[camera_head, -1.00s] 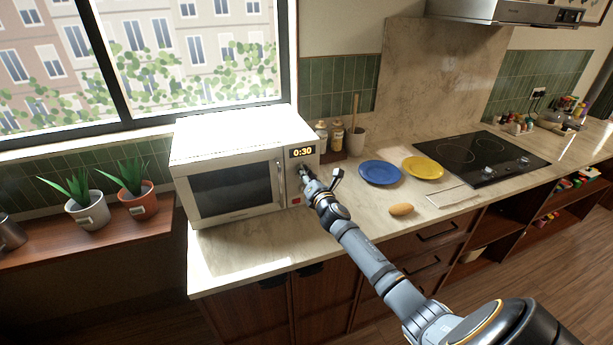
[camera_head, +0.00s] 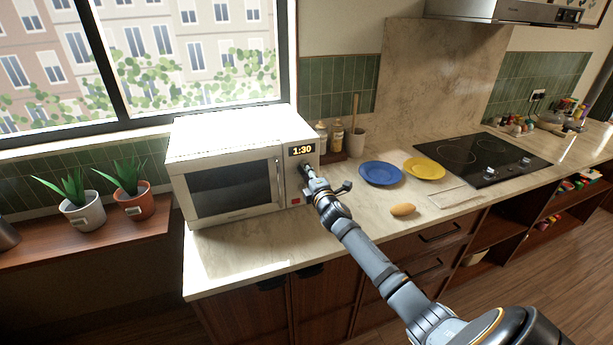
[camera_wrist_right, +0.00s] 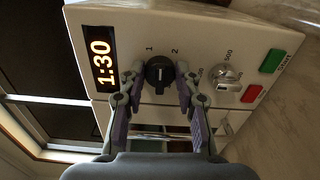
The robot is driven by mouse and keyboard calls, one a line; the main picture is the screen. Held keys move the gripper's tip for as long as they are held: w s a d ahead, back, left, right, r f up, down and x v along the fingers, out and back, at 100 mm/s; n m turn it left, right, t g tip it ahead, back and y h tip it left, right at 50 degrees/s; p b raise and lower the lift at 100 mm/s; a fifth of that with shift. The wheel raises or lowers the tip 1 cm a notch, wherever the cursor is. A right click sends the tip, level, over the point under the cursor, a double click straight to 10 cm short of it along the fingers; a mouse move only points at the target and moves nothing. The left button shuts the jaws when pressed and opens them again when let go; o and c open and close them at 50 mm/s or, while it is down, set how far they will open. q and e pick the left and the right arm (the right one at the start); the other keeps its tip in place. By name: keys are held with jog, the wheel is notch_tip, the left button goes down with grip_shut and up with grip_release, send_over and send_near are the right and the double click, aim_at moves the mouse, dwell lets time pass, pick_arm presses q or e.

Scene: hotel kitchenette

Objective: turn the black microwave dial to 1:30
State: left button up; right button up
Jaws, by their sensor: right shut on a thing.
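The white microwave (camera_head: 222,140) stands on the counter under the window with its door shut. The numbers 1 and 2 are printed beside the dial. In the head view my right gripper (camera_head: 308,178) is at the control panel and hides the dial. My left gripper is not in view.
A silver knob (camera_wrist_right: 228,76), a green button (camera_wrist_right: 272,60) and a red button (camera_wrist_right: 252,93) share the panel. A blue plate (camera_head: 380,173), a yellow plate (camera_head: 425,168) and an egg-like item (camera_head: 403,210) lie to the right. Potted plants (camera_head: 82,212) stand at left.

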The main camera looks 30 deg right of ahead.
jog(key=shift+m, duration=0.5)
jog(key=o, duration=1.1)
jog(key=shift+d, duration=0.1)
jog(key=shift+o, duration=0.2)
jog(key=v, duration=1.2)
